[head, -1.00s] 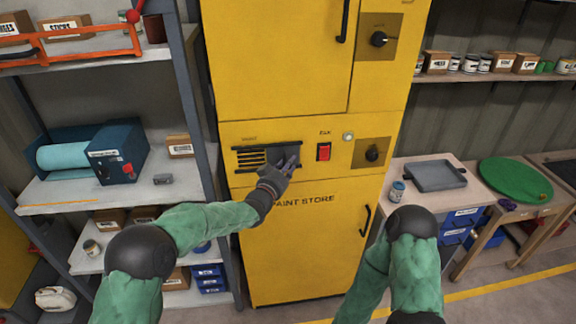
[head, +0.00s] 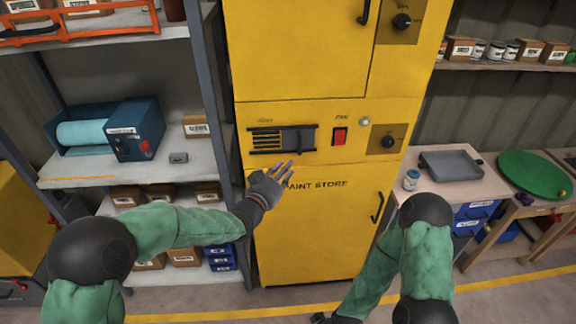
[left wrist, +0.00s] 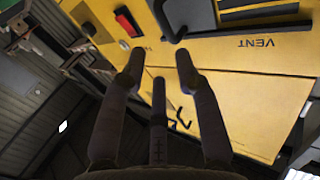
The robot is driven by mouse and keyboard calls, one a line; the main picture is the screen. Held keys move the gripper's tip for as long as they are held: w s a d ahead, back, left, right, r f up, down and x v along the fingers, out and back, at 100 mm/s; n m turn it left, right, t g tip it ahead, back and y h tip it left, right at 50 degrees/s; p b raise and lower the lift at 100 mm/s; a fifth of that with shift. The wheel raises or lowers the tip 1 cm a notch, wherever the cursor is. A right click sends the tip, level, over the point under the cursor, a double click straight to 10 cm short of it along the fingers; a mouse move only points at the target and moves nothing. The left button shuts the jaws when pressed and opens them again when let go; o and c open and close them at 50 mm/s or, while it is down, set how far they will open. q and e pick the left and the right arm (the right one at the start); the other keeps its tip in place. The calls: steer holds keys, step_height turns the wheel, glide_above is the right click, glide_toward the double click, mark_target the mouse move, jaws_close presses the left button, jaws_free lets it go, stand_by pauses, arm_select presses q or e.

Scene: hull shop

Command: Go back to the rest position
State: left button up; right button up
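My left gripper (head: 284,172) is in front of the yellow paint store cabinet (head: 310,230), just below its vent (head: 282,140), and appears clear of it. In the left wrist view its dark fingers (left wrist: 158,65) are spread with nothing between them. The vent shows slats on its left part and a dark plate over its right part. My right gripper (head: 335,318) shows only partly at the bottom edge of the head view; its fingers cannot be made out.
A red switch (head: 339,136) and a dark knob (head: 388,141) sit on the cabinet front beside the vent. A grey shelf rack (head: 185,158) stands close on the left. A wooden bench (head: 440,185) with a grey tray (head: 452,165) stands on the right.

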stand_by(0.4)
arm_select(q)
steer(key=s+a+f+n+g+y, duration=0.2)
steer(key=s+a+f, duration=0.1)
steer(key=f, duration=0.7)
steer(key=s+a+f+n+g+y, duration=0.1)
steer(key=s+a+f+g, duration=0.2)
steer(key=f, duration=0.6)
steer(key=s+a+f+n+g+y, duration=0.2)
steer(key=s+a+f, duration=0.2)
steer(key=f, duration=0.6)
steer(key=s+a+f+n+g, duration=0.1)
steer(key=s+f, duration=0.3)
steer(key=s, duration=0.4)
steer(key=s+a+f+n+g+b, duration=0.1)
steer(key=s+f+g, duration=0.3)
steer(key=s, duration=0.5)
steer(key=s+a+f+n+g+y, duration=0.1)
steer(key=s+a+f+n+g, duration=0.1)
steer(key=s+f, duration=0.4)
steer(key=shift+s+a+g+b, duration=0.25)
steer(key=shift+s+g+b, duration=0.05)
steer(key=shift+s, duration=0.9)
